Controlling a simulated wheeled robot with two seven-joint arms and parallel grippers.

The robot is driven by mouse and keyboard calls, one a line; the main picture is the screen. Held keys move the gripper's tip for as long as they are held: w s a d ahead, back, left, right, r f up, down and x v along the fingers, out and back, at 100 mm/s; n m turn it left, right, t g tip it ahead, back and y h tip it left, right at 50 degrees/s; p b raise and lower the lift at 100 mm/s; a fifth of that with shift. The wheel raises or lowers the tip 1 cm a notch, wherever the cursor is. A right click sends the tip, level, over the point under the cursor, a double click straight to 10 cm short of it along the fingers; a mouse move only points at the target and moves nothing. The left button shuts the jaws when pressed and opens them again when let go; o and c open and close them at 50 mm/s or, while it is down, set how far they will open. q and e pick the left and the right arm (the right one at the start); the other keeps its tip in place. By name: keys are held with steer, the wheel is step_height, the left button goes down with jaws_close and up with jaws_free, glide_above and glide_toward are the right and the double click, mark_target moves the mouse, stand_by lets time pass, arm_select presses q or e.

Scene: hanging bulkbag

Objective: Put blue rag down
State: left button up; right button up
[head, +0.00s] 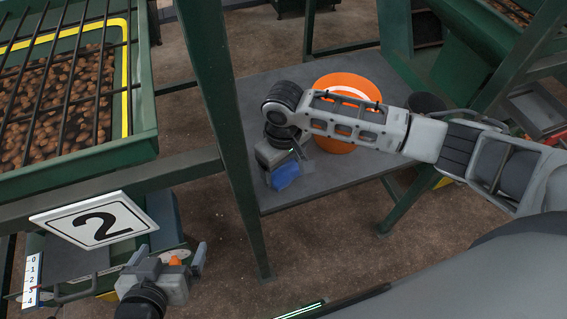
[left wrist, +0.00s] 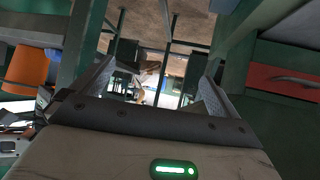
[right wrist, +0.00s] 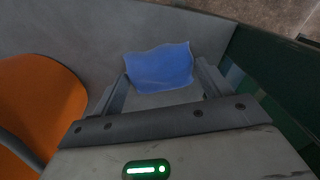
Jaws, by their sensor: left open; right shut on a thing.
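The blue rag (head: 285,175) is at the front left of the grey table (head: 335,190) in the head view. My right gripper (head: 291,163) reaches over the table from the right and is shut on the rag. In the right wrist view the rag (right wrist: 158,68) spans the space between the fingertips (right wrist: 163,82), over the grey surface. I cannot tell whether it touches the table. My left gripper (head: 174,259) is low at the lower left, open, away from the rag. The left wrist view shows its fingers (left wrist: 158,78) apart with nothing between them.
An orange bucket (head: 345,82) stands on the table beside my right arm; it fills the left of the right wrist view (right wrist: 38,105). A green post (head: 225,120) rises at the table's left. A green grated bin (head: 140,110) and a "2" sign (head: 95,222) are left.

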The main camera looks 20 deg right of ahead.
mark_target(283, 168)
steer(key=shift+f, duration=0.1)
steer(key=o, duration=0.9)
step_height(283, 168, up, 12)
steer(key=shift+r+p, duration=0.15)
steer(key=shift+p, duration=0.45)
